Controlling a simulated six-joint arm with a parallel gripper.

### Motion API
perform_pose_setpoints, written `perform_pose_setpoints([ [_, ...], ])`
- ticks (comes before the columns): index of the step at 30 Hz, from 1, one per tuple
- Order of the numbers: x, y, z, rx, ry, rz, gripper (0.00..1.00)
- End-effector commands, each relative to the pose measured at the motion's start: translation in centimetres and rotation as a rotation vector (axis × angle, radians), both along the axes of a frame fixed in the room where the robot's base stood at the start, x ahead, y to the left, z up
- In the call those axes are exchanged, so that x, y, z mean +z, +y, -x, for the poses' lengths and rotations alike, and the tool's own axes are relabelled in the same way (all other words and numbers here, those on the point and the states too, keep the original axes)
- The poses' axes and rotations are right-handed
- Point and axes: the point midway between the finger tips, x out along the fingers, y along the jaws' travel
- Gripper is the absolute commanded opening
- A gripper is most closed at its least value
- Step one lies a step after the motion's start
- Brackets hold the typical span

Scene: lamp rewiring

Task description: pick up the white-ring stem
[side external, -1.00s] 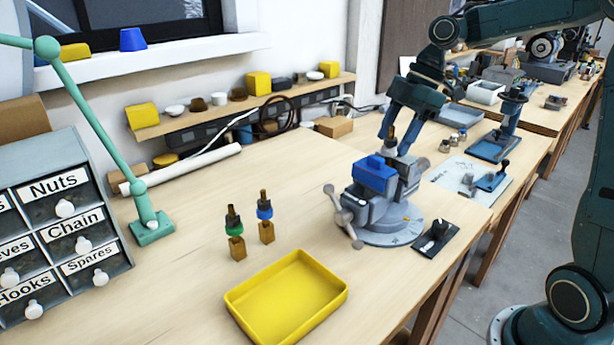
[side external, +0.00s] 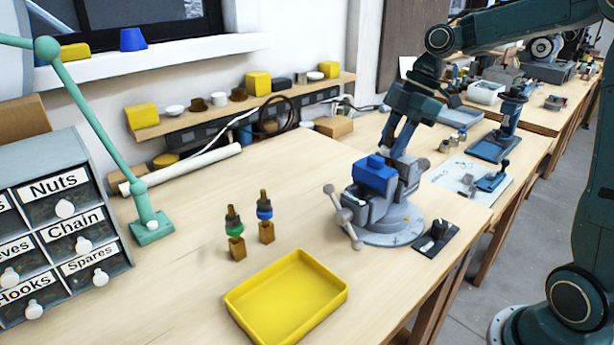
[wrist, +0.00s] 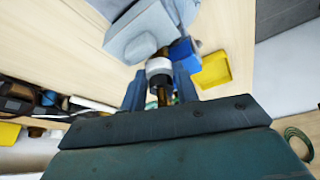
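The white-ring stem (wrist: 159,66) shows in the wrist view, with its white ring, dark collar and brass end. It stands close beside the grey vise (side external: 385,208), which also shows in the wrist view (wrist: 146,36). My gripper (side external: 396,143) is lowered over the stem behind the vise's blue block (side external: 374,174). In the wrist view my gripper (wrist: 160,90) has one blue finger on each side of the stem, with gaps showing, so it looks open. The stem is mostly hidden by the fingers in the side view.
A green-ring stem (side external: 234,229) and a blue-ring stem (side external: 265,210) stand upright in wooden blocks left of the vise. An empty yellow tray (side external: 287,297) lies at the front. A small black switch box (side external: 436,240) is right of the vise. The middle of the table is clear.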

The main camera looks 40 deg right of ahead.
Motion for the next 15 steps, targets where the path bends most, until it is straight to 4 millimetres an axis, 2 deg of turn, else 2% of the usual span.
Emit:
perform_pose_setpoints([
  [15, 0.24, -0.02, -0.05, 0.0, -0.002, 0.001, 0.0],
])
